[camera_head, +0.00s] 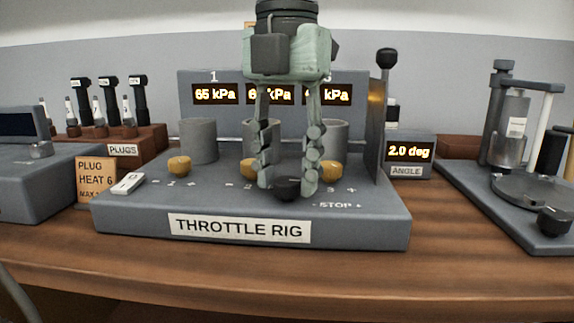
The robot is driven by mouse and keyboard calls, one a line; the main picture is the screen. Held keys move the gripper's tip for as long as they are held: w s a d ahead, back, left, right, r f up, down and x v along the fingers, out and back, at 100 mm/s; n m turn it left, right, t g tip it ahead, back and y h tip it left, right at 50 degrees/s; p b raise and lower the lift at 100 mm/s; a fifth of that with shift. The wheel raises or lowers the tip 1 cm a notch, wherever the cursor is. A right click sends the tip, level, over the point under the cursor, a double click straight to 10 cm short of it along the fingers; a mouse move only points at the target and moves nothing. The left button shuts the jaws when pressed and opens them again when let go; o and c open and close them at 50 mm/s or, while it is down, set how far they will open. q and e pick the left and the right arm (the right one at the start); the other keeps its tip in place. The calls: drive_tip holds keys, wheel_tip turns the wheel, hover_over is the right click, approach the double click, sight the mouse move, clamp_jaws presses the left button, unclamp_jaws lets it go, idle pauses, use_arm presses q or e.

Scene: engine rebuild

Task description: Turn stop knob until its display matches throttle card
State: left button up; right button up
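The grey throttle rig (130,215) stands on the bench. Its black stop knob (288,189) sits near the front edge, left of the "- STOP +" marking. The angle display (409,152) at the rig's right reads 2.0 deg. My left gripper (286,188) points down from above with one finger on each side of the stop knob. I cannot tell whether the fingers touch it. The gripper hides part of the kPa displays (215,94); the left one reads 65 kPa. I see no readable throttle card. My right gripper is out of view.
Yellow knobs (179,166) and grey cylinders (198,140) stand on the rig. An upright plate (376,130) and a black-balled lever (386,60) rise close right of the gripper. A plug card (97,178) stands left; another rig (480,190) stands right.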

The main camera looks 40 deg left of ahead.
sight(287, 180)
use_arm(q)
drive_tip(key=shift+o, duration=0.6)
wheel_tip(287, 180, up, 12)
idle(0.6)
